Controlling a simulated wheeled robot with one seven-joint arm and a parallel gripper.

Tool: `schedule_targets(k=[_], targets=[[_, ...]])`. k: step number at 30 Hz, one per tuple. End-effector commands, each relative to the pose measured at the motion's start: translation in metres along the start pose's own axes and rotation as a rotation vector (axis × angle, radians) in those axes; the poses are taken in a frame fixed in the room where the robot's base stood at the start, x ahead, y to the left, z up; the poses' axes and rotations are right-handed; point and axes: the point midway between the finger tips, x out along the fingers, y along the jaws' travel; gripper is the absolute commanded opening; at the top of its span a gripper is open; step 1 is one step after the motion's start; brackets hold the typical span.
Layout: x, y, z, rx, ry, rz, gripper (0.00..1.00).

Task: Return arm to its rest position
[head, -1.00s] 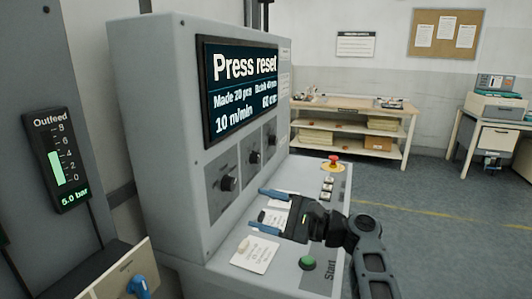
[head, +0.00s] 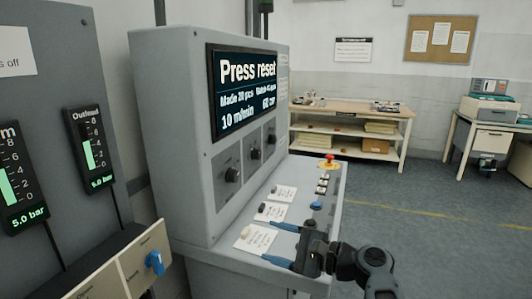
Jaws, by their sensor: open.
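My gripper (head: 276,243) is in the head view, over the near end of the machine's sloping control desk (head: 306,184). Its two blue fingers point left and stand apart, with nothing between them. My arm (head: 365,268) reaches in from the lower right. The control cabinet (head: 172,130) stands behind the desk with a screen (head: 243,92) reading "Press reset". A blue button (head: 316,205) shows on the desk just beyond the gripper. The green Start button is not visible now.
A red emergency stop (head: 328,161) sits at the desk's far end. Pressure gauges (head: 91,149) and a blue valve handle (head: 155,262) are at left. A workbench (head: 346,115) and a side table (head: 490,130) stand at the back. The floor (head: 440,230) at right is clear.

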Motion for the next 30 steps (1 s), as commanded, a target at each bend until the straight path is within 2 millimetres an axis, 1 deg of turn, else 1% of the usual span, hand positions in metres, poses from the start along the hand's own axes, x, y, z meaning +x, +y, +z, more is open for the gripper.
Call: schedule_targets(k=[1, 5, 8, 11, 13, 15, 17, 18, 20, 21, 23, 24, 26, 27, 29, 30], targets=[[-0.007, 0.012, -0.007, -0.013, 0.03, 0.007, 0.68], [-0.025, 0.039, -0.024, -0.06, 0.116, 0.023, 0.68], [-0.044, 0.067, -0.038, -0.106, 0.196, 0.044, 0.68], [-0.072, 0.102, -0.053, -0.174, 0.298, 0.074, 0.68], [-0.097, 0.13, -0.062, -0.235, 0.381, 0.102, 0.68], [-0.123, 0.157, -0.067, -0.305, 0.46, 0.136, 0.68], [-0.146, 0.178, -0.069, -0.365, 0.524, 0.166, 0.68], [-0.161, 0.192, -0.069, -0.408, 0.563, 0.187, 0.68], [-0.183, 0.21, -0.067, -0.474, 0.62, 0.218, 0.68], [-0.198, 0.222, -0.064, -0.517, 0.655, 0.24, 0.68], [-0.219, 0.239, -0.057, -0.582, 0.704, 0.274, 0.68], [-0.233, 0.248, -0.052, -0.628, 0.734, 0.296, 0.68], [-0.253, 0.262, -0.042, -0.696, 0.775, 0.331, 0.68], [-0.267, 0.271, -0.034, -0.742, 0.801, 0.354, 0.68], [-0.286, 0.281, -0.02, -0.813, 0.837, 0.387, 0.68], [-0.297, 0.287, -0.01, -0.86, 0.858, 0.41, 0.68]])
